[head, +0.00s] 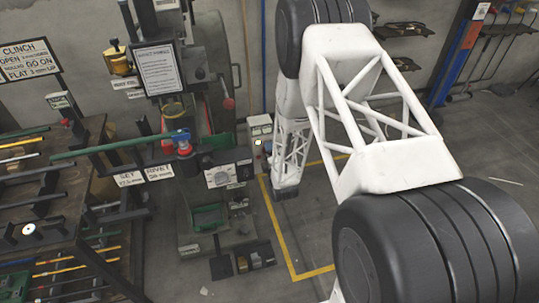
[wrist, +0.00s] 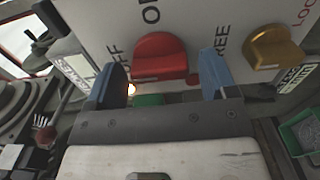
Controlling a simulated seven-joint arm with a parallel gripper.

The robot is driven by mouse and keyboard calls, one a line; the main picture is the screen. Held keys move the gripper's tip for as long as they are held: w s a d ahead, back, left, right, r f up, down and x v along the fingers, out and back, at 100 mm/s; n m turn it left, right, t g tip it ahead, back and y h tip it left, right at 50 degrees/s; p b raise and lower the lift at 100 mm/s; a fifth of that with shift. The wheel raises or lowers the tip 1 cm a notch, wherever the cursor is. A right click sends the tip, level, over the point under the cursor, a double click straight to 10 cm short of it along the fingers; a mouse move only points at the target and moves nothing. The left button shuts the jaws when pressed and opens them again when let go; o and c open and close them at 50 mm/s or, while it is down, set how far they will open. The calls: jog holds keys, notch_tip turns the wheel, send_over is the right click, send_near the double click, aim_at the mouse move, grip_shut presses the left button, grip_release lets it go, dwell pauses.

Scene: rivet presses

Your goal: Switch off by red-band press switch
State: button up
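In the wrist view, a red switch knob (wrist: 160,55) sits on a pale panel (wrist: 195,18). "OFF" is printed to its left, and partly cut-off letters beginning with "O" stand above it. I cannot tell which mark the knob points to. My gripper (wrist: 160,72) is open, with one blue finger at each side of the red knob; I cannot tell if either touches it. A small lamp (wrist: 131,89) glows by the left finger. In the head view, a pale box (head: 260,128) with a lit lamp stands beside the press (head: 205,130); my gripper is not visible there.
A yellow knob (wrist: 273,47), marked "FREE" and "LOCK", is right of my right finger. A green part (wrist: 148,99) lies behind the gripper. In the head view, a rod rack (head: 40,190) stands left of the press, and yellow-lined floor (head: 300,225) is open to the right.

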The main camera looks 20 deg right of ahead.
jog(key=shift+s, duration=0.2)
jog(key=s, duration=0.7)
jog(key=shift+s, duration=0.25)
dwell(0.4)
jog(key=s+a+r+m+g, duration=0.15)
jog(key=r+m+g, duration=0.3)
jog(key=r, duration=0.75)
jog(key=s+r+m+g, duration=0.25)
jog(key=r+m, duration=0.25)
jog(key=r, duration=0.8)
jog(key=s+a+r+m+g, duration=0.1)
jog(key=s+r, duration=0.4)
jog(key=s, duration=0.5)
jog(key=s+a+r+m+g, duration=0.1)
jog(key=s+r+m+g, duration=0.3)
jog(key=s, duration=0.6)
jog(key=s+a+r+m+g, duration=0.1)
jog(key=s+r+m+g, duration=0.2)
jog(key=s+r, duration=0.4)
jog(key=s+m, duration=0.1)
jog(key=s, duration=0.2)
jog(key=shift+s+r, duration=0.15)
jog(key=shift+s, duration=0.1)
